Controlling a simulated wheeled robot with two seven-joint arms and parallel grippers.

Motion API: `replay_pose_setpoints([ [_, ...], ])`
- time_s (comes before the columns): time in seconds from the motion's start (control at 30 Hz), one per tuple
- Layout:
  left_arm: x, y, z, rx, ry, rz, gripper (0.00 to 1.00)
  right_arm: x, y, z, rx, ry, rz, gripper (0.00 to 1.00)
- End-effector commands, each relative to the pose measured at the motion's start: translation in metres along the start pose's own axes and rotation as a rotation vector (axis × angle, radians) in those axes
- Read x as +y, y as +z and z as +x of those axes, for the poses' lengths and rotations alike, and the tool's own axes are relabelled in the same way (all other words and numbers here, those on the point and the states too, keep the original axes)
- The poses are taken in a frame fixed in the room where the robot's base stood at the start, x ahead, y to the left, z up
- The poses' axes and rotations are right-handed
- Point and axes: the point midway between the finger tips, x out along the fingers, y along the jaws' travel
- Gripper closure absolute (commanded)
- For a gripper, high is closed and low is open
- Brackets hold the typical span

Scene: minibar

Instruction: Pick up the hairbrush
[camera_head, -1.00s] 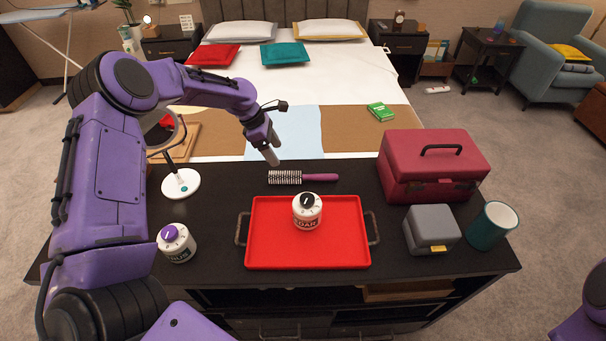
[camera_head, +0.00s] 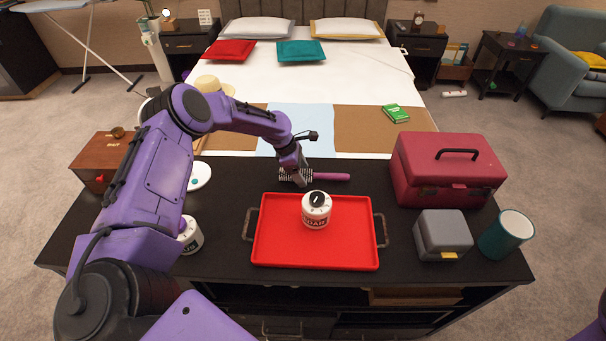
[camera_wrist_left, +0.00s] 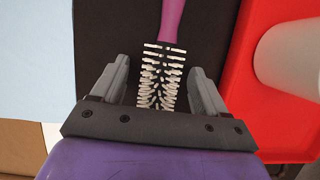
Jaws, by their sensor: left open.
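The hairbrush lies on the black minibar top behind the red tray. Its purple handle (camera_head: 332,177) points right in the head view, and its bristle head is partly covered by my left gripper (camera_head: 299,178). In the left wrist view the white-bristled hairbrush (camera_wrist_left: 162,75) runs between the two grey fingers of my left gripper (camera_wrist_left: 160,85). The fingers are open, one on each side of the bristle head, with a gap on both sides. My right gripper is not in view.
The red tray (camera_head: 275,245) holds a white jar with a black lid (camera_head: 316,210). A dark red toolbox (camera_head: 445,170), a grey box (camera_head: 442,235) and a teal cup (camera_head: 507,234) stand to the right. A white jar (camera_head: 191,236) and a wooden box (camera_head: 98,160) are left.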

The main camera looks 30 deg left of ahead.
Motion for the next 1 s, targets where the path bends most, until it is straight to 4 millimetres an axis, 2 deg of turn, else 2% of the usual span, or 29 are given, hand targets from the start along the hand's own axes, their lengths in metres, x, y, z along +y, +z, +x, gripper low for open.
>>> replay_pose_setpoints([
  [0.1, 0.000, 0.000, 0.000, 0.000, 0.000, 0.000, 0.26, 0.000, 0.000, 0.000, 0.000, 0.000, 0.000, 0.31],
  [0.13, 0.000, 0.000, 0.000, 0.000, 0.000, 0.000, 0.29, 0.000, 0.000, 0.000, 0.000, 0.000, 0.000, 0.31],
  [0.3, 0.000, 0.000, 0.000, 0.000, 0.000, 0.000, 0.85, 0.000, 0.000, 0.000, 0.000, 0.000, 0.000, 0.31],
  [0.33, 0.000, 0.000, 0.000, 0.000, 0.000, 0.000, 0.89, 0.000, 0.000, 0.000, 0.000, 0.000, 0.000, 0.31],
  [0.6, 0.000, 0.001, -0.002, -0.001, 0.000, 0.000, 0.89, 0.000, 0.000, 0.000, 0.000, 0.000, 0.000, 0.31],
  [0.73, 0.000, 0.005, -0.011, -0.002, 0.000, 0.002, 0.89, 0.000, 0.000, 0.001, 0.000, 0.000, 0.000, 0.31],
  [0.87, -0.002, 0.016, -0.035, -0.002, 0.001, 0.005, 0.89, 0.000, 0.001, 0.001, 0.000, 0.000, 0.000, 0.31],
  [1.0, -0.034, 0.038, -0.065, -0.003, 0.001, 0.006, 0.89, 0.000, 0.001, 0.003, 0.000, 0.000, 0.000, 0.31],
])
